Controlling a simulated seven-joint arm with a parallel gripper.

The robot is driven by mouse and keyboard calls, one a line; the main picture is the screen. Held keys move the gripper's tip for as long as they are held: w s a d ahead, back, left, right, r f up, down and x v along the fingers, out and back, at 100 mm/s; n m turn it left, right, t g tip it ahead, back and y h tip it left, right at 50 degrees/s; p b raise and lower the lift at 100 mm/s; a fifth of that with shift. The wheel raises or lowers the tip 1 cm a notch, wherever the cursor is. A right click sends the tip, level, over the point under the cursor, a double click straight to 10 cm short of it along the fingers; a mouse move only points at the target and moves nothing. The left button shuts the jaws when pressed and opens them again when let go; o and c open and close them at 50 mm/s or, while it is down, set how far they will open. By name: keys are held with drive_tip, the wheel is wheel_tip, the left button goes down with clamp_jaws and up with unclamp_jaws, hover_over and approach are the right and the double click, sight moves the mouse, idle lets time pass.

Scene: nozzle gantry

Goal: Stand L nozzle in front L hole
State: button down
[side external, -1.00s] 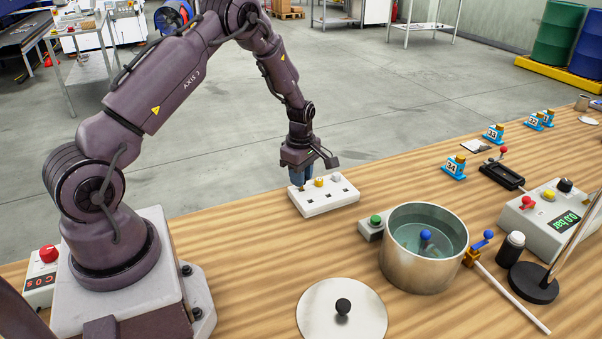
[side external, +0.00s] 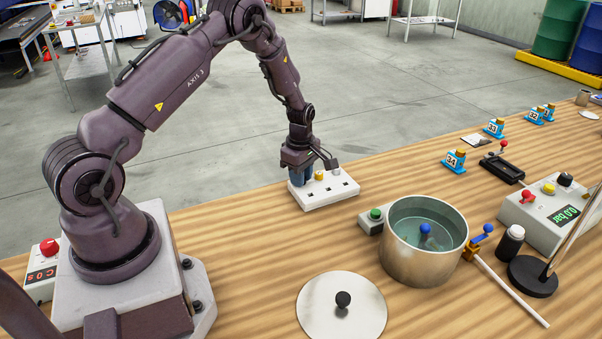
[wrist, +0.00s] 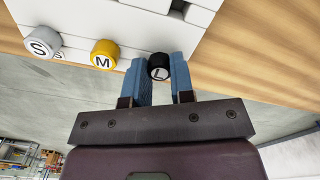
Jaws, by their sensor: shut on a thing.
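The L nozzle (wrist: 159,68) has a black cap with a white L face. It sits between the blue fingers of my gripper (wrist: 158,62), which is shut on it. In the side view my gripper (side external: 303,177) is at the left end of the white nozzle rack (side external: 331,195), and it hides the L nozzle there. The rack also shows in the wrist view (wrist: 130,20), with a dark opening near the L nozzle. I cannot tell whether the nozzle's lower end is in a hole. Dark holes line the rack's front side.
The yellow M nozzle (wrist: 104,53) and grey S nozzle (wrist: 42,40) stand in the rack beside the L nozzle. A green-button box (side external: 372,219) and a metal pot (side external: 424,255) are to the right. The wooden table in front of the rack is clear.

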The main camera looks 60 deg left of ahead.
drive_tip(key=c, duration=0.9)
unclamp_jaws()
drive_tip(key=shift+r, duration=0.1)
drive_tip(key=shift+r, duration=3.4)
